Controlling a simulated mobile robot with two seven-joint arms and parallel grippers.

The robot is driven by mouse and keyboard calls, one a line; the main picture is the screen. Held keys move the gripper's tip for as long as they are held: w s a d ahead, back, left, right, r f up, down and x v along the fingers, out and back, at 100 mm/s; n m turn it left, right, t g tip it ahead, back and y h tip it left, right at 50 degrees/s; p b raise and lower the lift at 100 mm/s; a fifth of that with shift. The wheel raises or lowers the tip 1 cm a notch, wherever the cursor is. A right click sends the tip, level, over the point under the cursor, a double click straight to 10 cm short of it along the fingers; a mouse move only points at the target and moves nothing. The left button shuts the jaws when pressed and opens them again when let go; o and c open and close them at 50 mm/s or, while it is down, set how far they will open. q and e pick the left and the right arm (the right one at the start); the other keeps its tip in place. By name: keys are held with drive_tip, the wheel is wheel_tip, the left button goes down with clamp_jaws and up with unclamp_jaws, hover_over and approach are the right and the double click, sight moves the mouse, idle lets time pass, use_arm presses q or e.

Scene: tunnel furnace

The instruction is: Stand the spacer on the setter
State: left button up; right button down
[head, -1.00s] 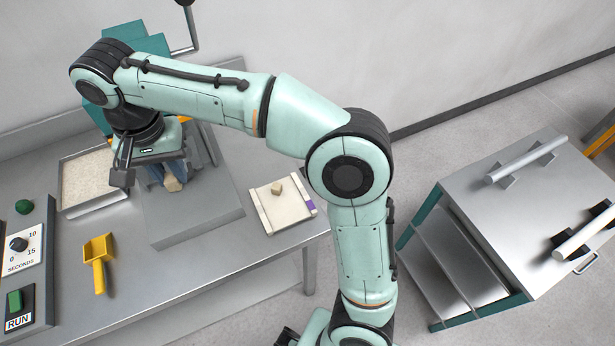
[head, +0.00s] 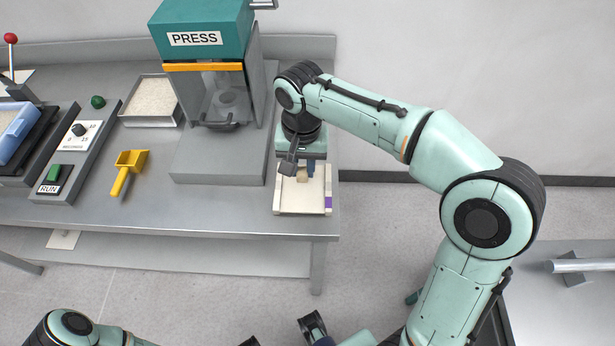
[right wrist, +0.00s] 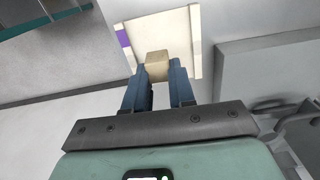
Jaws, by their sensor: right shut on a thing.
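The setter (head: 288,207) is a cream tile with raised side strips and a purple mark, lying at the table's right end. It also shows in the right wrist view (right wrist: 184,28). My right gripper (head: 306,172) is over it, fingers pointing down. Its blue fingers are shut on a small tan block, the spacer (head: 302,175), which shows at the fingertips in the right wrist view (right wrist: 157,66). I cannot tell whether the spacer touches the setter. The fingers and wrist hide part of the setter. My left gripper is not clearly in view.
The press (head: 205,95) stands left of the setter on its grey base. Further left are a tray of pale powder (head: 152,98), a yellow scoop (head: 127,170) and a control panel (head: 72,140). The table's front and right edges are close to the setter.

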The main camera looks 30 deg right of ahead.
sight(303, 197)
wheel_tip(303, 197, down, 2)
drive_tip(key=shift+f, duration=0.1)
wheel_tip(303, 197, down, 3)
drive_tip(key=b, duration=0.3)
drive_tip(key=shift+r, duration=0.2)
drive_tip(key=shift+f+b, duration=0.55)
drive_tip(key=shift+b, duration=0.1)
drive_tip(key=shift+r+p, duration=0.1)
drive_tip(key=shift+p, duration=0.2)
drive_tip(key=shift+f, duration=0.2)
drive_tip(key=shift+f+b, duration=0.95)
drive_tip(key=shift+f, duration=0.35)
drive_tip(key=shift+f, duration=0.35)
